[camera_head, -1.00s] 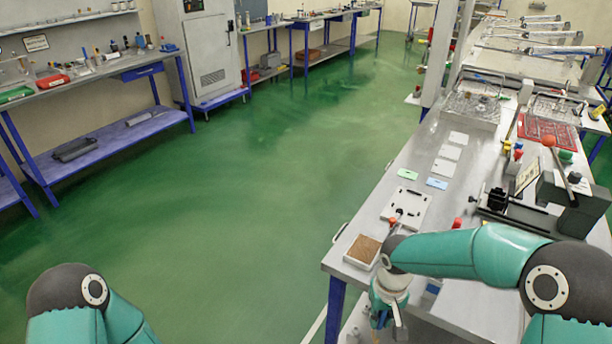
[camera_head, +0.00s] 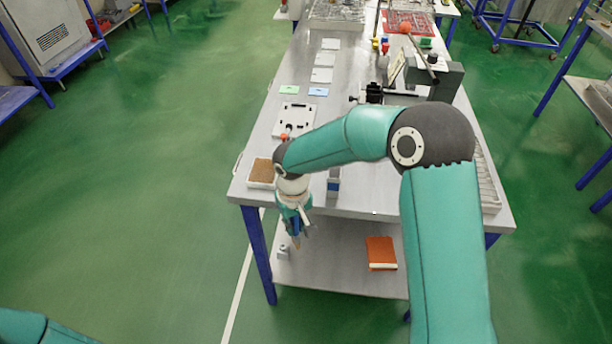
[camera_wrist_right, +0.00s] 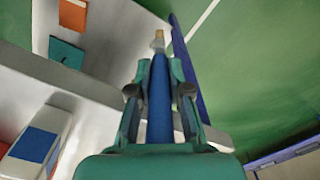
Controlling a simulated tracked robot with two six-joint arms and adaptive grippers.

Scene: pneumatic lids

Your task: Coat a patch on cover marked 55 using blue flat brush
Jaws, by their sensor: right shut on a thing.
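In the head view the brush (camera_head: 296,242) shows only as a small tip below the fingers. Flat plates lie in a row on the bench: white ones (camera_head: 322,75), a green one (camera_head: 288,89) and a blue one (camera_head: 318,91). Any number on them is too small to read. My left gripper is outside the views.
The steel bench (camera_head: 350,195) carries a white fixture plate (camera_head: 294,118), a brown-topped tray (camera_head: 261,172) near its left edge, and a dark device (camera_head: 440,82). An orange book (camera_head: 381,253) lies on the lower shelf. Green floor left of the bench is clear.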

